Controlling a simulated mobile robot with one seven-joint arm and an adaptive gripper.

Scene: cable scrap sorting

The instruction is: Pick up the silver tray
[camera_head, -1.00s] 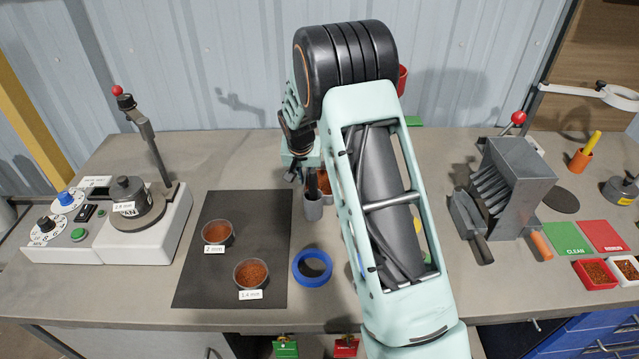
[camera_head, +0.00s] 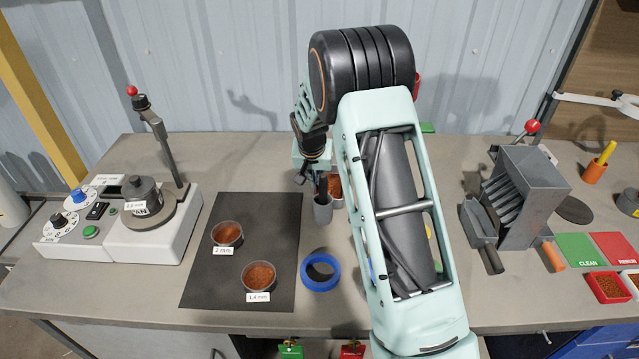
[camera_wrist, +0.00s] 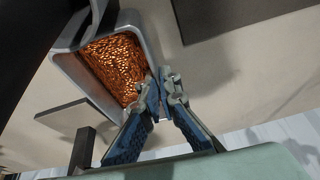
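The silver tray (camera_wrist: 65,41) shows in the wrist view, filled with copper-coloured granules (camera_wrist: 115,62). In the head view my arm mostly hides the tray; only some of its copper-coloured contents (camera_head: 335,186) show. My gripper (camera_wrist: 163,80) is at the tray's near right wall in the wrist view. Its fingertips are close together, with the wall appearing to lie between them. In the head view my gripper (camera_head: 320,184) points down beside the contents. I cannot tell whether the tray is clear of the bench.
A grey cup (camera_head: 322,209) stands by my gripper. A dark mat (camera_head: 215,285) with two dishes of granules lies left, and a blue ring (camera_head: 320,284) sits beside it. A lever machine (camera_head: 165,225) stands left, a metal splitter (camera_head: 525,195) right. The bench's front left is clear.

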